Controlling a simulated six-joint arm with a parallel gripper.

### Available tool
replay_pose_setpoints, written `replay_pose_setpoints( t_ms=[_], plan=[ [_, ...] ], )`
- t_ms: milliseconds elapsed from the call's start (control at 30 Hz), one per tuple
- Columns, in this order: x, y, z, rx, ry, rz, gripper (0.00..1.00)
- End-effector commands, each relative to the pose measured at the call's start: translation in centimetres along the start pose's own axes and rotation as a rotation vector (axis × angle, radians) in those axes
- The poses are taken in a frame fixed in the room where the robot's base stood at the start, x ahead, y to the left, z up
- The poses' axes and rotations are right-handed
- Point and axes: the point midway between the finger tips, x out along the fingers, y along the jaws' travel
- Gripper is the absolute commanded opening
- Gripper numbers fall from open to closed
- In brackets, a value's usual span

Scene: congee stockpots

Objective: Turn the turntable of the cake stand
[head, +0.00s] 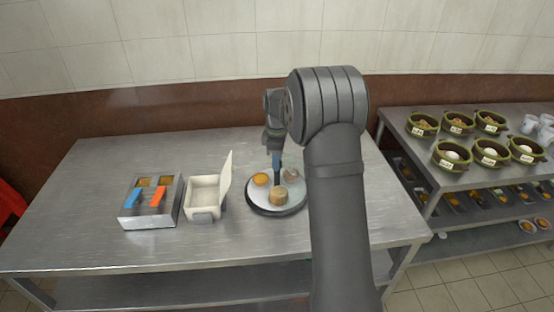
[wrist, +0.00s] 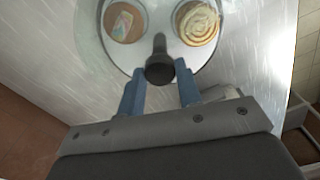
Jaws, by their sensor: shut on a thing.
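The cake stand's round turntable (head: 262,204) stands on the steel table, pale on top with a dark rim. On it sit an orange cake (head: 261,179), a tan cake (head: 278,197) and a pinkish cake (head: 291,174). In the wrist view, the turntable carries a swirled cake (wrist: 198,23) and a brown cake with a coloured top (wrist: 125,22). A dark knob (wrist: 159,62) stands up at its near edge. My gripper (head: 276,160) is over the turntable's far side, its blue fingers (wrist: 160,78) shut on the knob. My arm hides part of the turntable's right side.
An open white box (head: 203,193) with a raised lid stands left of the turntable. Left of it is a metal holder (head: 150,203) with blue and orange pieces. A second table (head: 480,185) with several green-rimmed bowls is at right. The table's left end is clear.

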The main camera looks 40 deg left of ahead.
Motion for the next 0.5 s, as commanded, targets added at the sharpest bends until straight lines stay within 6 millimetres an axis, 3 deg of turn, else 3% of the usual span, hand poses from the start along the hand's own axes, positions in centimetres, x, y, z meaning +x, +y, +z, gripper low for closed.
replay_pose_setpoints(
  t_ms=[433,467,500],
  plan=[
    [0.09,-0.04,0.06,-0.004,-0.001,-0.002,0.00],
    [0.09,-0.04,0.06,-0.004,-0.001,-0.002,0.36],
    [0.09,-0.03,0.06,-0.004,-0.001,-0.002,0.44]
  ],
)
